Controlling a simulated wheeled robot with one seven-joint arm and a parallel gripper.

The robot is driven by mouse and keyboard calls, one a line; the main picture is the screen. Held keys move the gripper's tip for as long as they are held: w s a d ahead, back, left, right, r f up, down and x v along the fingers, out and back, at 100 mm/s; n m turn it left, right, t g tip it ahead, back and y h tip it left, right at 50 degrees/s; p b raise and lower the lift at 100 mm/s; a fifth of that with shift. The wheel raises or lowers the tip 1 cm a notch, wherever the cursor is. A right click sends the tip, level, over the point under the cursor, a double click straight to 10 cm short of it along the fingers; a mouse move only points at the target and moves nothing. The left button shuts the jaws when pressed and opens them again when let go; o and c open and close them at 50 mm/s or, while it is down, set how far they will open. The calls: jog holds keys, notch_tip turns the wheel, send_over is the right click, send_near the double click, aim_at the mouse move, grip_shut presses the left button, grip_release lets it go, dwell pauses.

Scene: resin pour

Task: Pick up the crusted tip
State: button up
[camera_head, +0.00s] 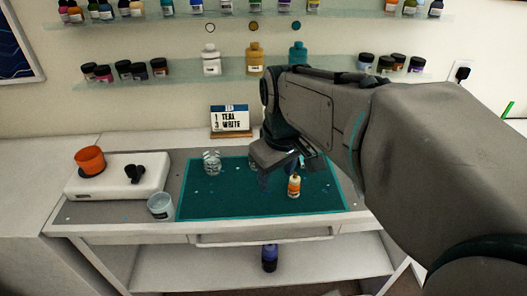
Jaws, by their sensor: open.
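I cannot pick out the crusted tip for certain at this size. A small bottle with an orange label and a pale top (294,186) stands upright on the teal mat (225,205). My gripper (268,182) points down over the middle of the mat, just left of that bottle, with its jaws open. No held thing shows between the fingers. My arm comes in from the right and hides part of the mat's back right.
Clear cups (212,162) stand at the mat's back. A pale cup (160,206) stands left of the mat. A white device (118,180) bears an orange cup (90,160) and a black knob-like item (134,173). A sign (231,119) stands behind. The mat's front left is mostly free.

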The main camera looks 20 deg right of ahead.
jog(key=w+d+r+n+g+b, duration=0.2)
jog(key=w+d+r+n, duration=0.1)
jog(key=w+d+n, duration=0.4)
jog(key=m+b, duration=0.1)
send_over(295, 178)
jog(key=f, duration=0.8)
jog(key=shift+s+a, duration=0.15)
jog(key=shift+a, duration=0.1)
jog(key=f, duration=0.5)
jog(key=shift+d, duration=0.2)
jog(key=c, duration=1)
